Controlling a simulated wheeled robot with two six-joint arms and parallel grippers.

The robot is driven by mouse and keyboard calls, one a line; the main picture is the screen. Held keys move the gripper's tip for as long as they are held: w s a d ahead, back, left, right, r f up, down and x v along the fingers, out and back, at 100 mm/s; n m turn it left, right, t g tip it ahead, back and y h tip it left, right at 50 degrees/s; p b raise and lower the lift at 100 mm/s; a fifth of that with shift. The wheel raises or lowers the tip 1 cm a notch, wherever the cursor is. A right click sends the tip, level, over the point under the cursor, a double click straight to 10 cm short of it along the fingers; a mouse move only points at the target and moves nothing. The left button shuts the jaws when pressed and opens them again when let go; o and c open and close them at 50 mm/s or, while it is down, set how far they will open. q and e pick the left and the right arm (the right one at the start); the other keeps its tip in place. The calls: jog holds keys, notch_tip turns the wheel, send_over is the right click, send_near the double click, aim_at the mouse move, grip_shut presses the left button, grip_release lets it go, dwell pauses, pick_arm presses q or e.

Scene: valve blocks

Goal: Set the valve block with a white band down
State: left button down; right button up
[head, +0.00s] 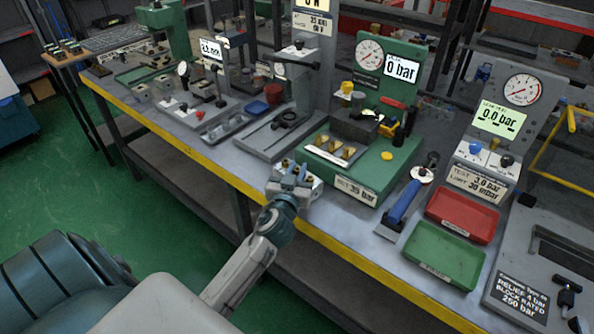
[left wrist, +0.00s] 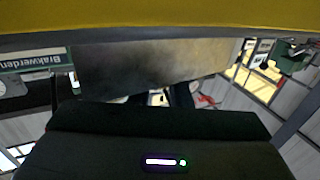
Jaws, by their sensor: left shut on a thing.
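My left gripper (head: 291,186) is shut on a small grey metal valve block (head: 311,186) with brass fittings on top. It holds the block near the bench's yellow front edge, just in front of the green test stand (head: 376,185). A pale patch shows on the block's right side, but I cannot tell whether it is a white band. In the left wrist view a grey-brown face (left wrist: 150,65), probably the block's, fills the middle above the dark gripper body. I cannot tell whether the block touches the bench. My right gripper is not in view.
A red tray (head: 463,214) and a green tray (head: 443,257) lie at the right, beside a blue-handled tool (head: 403,203). A gauge stand (head: 507,120) reads 0.0 bar. Fixtures crowd the bench's left. A narrow grey strip of bench (head: 345,215) is clear before the green stand.

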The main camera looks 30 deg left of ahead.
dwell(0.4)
pick_arm(q)
jog(key=c, duration=1.7)
grip_release()
jog(key=shift+f, duration=0.1)
jog(key=shift+c, duration=0.2)
jog(key=o, duration=0.4)
